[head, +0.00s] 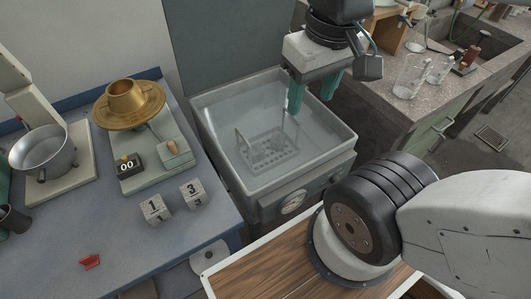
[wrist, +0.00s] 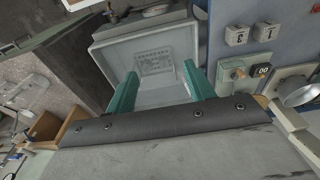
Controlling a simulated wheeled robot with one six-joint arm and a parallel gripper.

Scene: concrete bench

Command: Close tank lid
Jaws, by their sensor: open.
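The tank (head: 208,118) is a pale, square-rimmed basin on a grey body with a round dial at its front. A perforated rack (head: 268,150) shows inside it, and the tank shows in the wrist view too (wrist: 104,62). I cannot clearly make out a separate lid. A dark grey upright panel (head: 235,45) stands behind the tank, and I cannot tell if it is the lid. My gripper (head: 311,105), with green fingers, is open and empty at the tank's far right corner. In the wrist view its fingers (wrist: 160,69) frame the basin. I cannot tell whether they touch it.
On the blue bench at left are a brass-coloured dish (head: 130,103), a steel pot (head: 43,152), number blocks (head: 155,209) and a red piece (head: 89,262). At right, glass beakers (head: 411,75) stand on a stone-topped counter. A wooden surface (head: 260,275) lies in front.

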